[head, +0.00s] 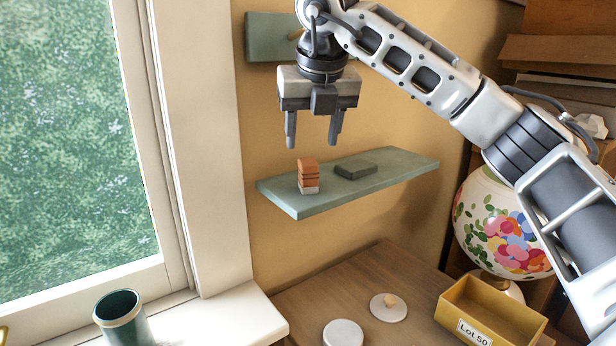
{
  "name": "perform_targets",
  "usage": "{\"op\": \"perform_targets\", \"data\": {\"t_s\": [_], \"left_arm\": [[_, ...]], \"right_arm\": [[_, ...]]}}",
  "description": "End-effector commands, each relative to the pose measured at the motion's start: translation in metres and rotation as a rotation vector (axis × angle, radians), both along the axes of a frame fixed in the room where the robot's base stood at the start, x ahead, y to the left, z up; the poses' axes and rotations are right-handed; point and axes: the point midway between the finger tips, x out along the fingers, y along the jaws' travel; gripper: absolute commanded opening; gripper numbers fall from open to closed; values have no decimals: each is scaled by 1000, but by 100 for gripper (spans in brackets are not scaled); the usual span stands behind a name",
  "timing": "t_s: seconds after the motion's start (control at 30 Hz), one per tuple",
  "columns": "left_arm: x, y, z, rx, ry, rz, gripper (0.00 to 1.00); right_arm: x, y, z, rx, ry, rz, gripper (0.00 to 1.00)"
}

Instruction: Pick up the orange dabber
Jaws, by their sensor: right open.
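The orange dabber (308,173) stands upright on the green wall shelf (385,180), near its left end. It is a small block with an orange top, dark bands and a pale bottom. My right gripper (313,143) is open and empty, pointing down above the dabber with a small gap in the picture between its fingertips and the dabber's top. My left gripper is not in view.
A flat dark green block (355,169) lies on the shelf right of the dabber. Below are a wooden surface (300,293) with white discs (343,333), a yellow "Lot 50" box (490,312) and a floral lamp (500,235). A green cup (121,318) stands on the windowsill.

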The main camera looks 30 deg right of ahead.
Motion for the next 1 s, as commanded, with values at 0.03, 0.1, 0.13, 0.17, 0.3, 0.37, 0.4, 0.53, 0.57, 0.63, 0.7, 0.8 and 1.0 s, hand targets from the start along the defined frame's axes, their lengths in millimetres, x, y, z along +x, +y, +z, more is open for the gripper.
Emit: {"op": "perform_targets", "data": {"t_s": [0.03, 0.1, 0.13, 0.17, 0.3, 0.37, 0.4, 0.53, 0.57, 0.63, 0.7, 0.8, 1.0], "left_arm": [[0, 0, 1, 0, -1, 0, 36], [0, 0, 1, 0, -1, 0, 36], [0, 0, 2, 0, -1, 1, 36], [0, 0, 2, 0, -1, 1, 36], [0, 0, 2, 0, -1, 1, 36], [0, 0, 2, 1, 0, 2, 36], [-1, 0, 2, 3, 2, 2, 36], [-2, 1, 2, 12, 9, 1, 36], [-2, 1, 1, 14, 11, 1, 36], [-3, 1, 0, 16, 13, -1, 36], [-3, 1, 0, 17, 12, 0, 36], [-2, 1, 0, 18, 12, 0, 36], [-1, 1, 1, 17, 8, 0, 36]], "right_arm": [[3, -1, -10, -1, 2, 1, 53], [7, -2, -19, 0, 2, 2, 53], [9, -2, -23, 0, 1, 2, 53], [10, -2, -25, 0, 1, 2, 53], [13, -3, -33, 0, 0, 2, 53], [15, -4, -37, 0, 2, 2, 53], [18, -4, -41, 0, 2, 2, 53], [27, -7, -58, -1, 4, 1, 53], [29, -7, -63, 0, 3, 3, 53], [32, -8, -71, 1, 3, 3, 53], [34, -8, -76, 1, 0, 4, 53], [35, -8, -79, 0, -1, 4, 53], [35, -8, -79, 0, -1, 4, 42]]}}
